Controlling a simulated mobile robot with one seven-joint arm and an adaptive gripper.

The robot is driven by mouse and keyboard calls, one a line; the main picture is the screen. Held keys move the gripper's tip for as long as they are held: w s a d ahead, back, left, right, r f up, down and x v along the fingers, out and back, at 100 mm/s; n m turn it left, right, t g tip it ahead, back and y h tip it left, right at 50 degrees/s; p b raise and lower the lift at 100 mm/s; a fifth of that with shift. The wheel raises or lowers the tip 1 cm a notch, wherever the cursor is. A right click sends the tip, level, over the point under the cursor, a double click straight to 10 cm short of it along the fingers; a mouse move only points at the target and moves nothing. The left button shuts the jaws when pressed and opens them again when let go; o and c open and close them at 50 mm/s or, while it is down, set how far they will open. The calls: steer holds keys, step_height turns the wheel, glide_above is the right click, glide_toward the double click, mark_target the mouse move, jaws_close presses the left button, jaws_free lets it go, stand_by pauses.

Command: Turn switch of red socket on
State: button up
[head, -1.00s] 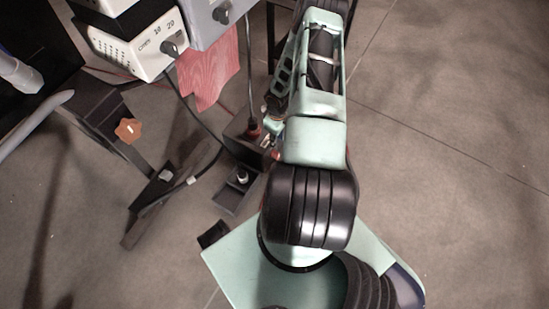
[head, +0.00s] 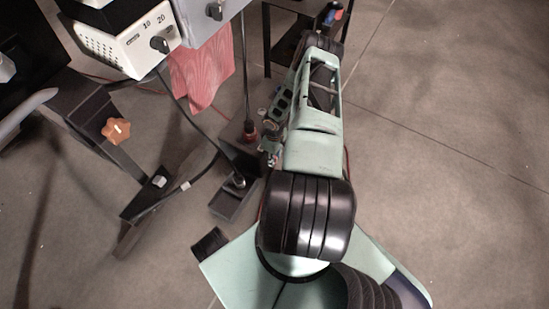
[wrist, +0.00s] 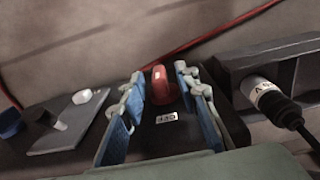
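A red switch knob (wrist: 160,85) stands up from a dark box in the wrist view, with a small white label (wrist: 166,118) in front of it. My gripper (wrist: 160,80) is open, its blue-padded fingers on either side of the knob. A gap shows between the knob and the right finger; on the left I cannot tell whether they touch. In the head view my gripper (head: 269,145) is low beside the dark socket box (head: 238,155), and the knob is hidden.
A black plug (wrist: 268,95) with a cable sits right of my gripper in the wrist view. A grey plate with a white knob (wrist: 82,97) lies left. In the head view, a white instrument box (head: 120,48) and red cloth (head: 200,75) stand up left; open floor lies right.

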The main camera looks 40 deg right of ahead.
jaws_close()
steer(key=shift+d+g+y, duration=0.15)
steer(key=shift+g+y, duration=0.15)
steer(key=shift+y, duration=0.4)
steer(key=shift+d+y, duration=0.1)
steer(key=shift+y, duration=0.2)
steer(key=shift+w+g+y, duration=0.1)
steer(key=shift+g+y, duration=0.3)
steer(key=shift+y, duration=0.3)
steer(key=shift+d+f+g+y, duration=0.15)
steer(key=shift+g+y, duration=0.35)
steer(key=shift+y, duration=0.6)
jaws_free()
